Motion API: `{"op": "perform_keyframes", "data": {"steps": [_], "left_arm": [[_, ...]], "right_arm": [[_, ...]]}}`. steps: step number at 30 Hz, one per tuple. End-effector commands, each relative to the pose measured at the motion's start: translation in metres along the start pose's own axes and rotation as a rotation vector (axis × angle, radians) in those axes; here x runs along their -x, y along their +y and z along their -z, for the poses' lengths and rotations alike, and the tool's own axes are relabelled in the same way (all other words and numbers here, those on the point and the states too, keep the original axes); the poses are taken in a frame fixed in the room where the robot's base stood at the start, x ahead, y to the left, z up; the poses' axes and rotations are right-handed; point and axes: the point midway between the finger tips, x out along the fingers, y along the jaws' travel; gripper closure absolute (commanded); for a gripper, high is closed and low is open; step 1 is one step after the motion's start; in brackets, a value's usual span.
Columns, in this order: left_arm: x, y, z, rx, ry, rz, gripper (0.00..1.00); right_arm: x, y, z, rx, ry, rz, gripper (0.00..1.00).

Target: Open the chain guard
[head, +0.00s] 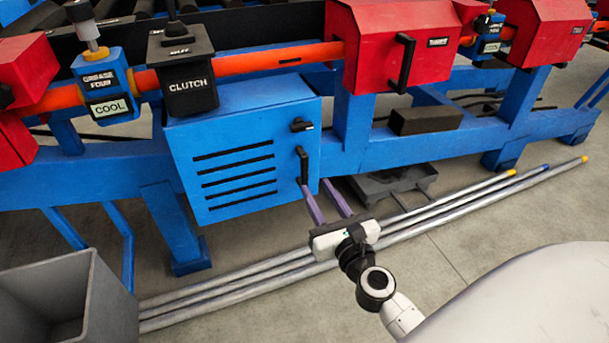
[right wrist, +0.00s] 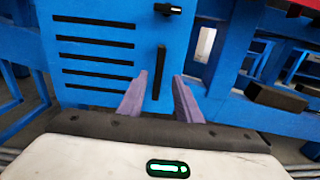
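A blue louvred box (head: 240,150) hangs on the blue frame, its door shut; it fills much of the right wrist view (right wrist: 95,80). It has an upright black bar handle (head: 303,165) and a black turn latch (head: 301,125) above it. The handle (right wrist: 161,72) and latch (right wrist: 168,9) also show in the right wrist view. No readable label names the chain guard. My right gripper (head: 315,186) is open and empty, its purple fingers on either side of the handle's lower end in the right wrist view; contact cannot be told. My left gripper is out of view.
A red housing (head: 400,45) with a black handle (head: 403,63) is on the right. A black CLUTCH unit (head: 187,85) stands above the box. Pipes (head: 455,205) lie on the floor below. A grey bin (head: 65,300) stands at lower left.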

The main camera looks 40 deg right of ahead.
Motion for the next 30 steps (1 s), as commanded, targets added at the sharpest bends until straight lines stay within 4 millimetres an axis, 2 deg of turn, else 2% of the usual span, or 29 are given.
{"op": "perform_keyframes", "data": {"steps": [2, 9, 15, 26, 30], "left_arm": [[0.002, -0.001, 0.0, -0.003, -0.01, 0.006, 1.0], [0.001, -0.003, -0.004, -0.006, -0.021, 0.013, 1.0], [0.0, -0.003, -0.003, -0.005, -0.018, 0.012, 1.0], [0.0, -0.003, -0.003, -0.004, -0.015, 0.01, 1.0], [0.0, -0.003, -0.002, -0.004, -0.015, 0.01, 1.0]], "right_arm": [[-0.015, 0.0, -0.005, 0.004, -0.004, -0.001, 0.69], [-0.059, 0.001, -0.003, 0.007, -0.003, -0.002, 0.69], [-0.083, 0.001, -0.001, 0.007, -0.001, -0.003, 0.69], [-0.089, 0.001, -0.001, 0.008, 0.0, -0.003, 0.69], [-0.089, 0.001, -0.001, 0.008, 0.0, -0.003, 0.89]]}}
